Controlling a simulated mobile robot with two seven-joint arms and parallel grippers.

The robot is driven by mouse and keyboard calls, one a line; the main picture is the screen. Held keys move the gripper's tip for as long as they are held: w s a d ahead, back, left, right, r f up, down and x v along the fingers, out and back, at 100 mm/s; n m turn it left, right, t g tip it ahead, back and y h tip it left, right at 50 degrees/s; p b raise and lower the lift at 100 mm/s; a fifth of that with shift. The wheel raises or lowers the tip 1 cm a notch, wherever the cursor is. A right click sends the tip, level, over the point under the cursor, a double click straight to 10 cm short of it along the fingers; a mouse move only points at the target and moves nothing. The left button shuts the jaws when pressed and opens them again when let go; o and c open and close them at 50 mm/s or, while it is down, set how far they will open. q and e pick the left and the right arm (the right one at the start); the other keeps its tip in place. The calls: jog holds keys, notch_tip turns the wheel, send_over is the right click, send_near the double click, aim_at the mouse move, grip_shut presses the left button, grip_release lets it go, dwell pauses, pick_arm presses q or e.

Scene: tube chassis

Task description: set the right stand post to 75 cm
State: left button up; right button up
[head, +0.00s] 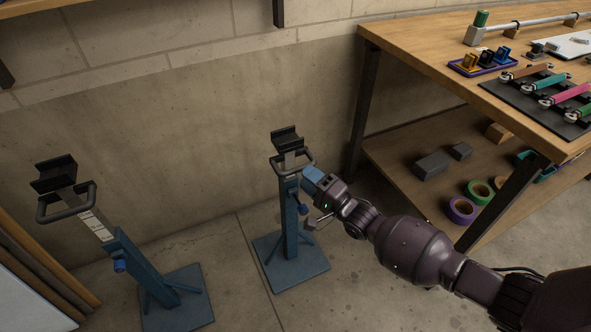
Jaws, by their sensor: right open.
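The right stand (290,225) is a blue tube on a square blue base plate. A black cradle (287,138) tops its short exposed grey inner post, with a dark loop handle just below. A blue knob (303,210) sits on the right side of its tube. My right gripper (310,199) comes in from the right and is open around or beside this knob; I cannot tell whether it touches. Its scale cannot be read here. My left gripper is not in view.
A similar left stand (146,273) has its inner post drawn out further, showing a white scale. A wooden workbench (400,48) stands at the right, with tape rolls and grey blocks on its lower shelf. Boards lean at the lower left. Floor between the stands is clear.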

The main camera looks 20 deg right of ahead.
aim_at(297, 169)
jog(key=shift+b+x, duration=0.35)
jog(key=shift+x, duration=1.9)
grip_shut()
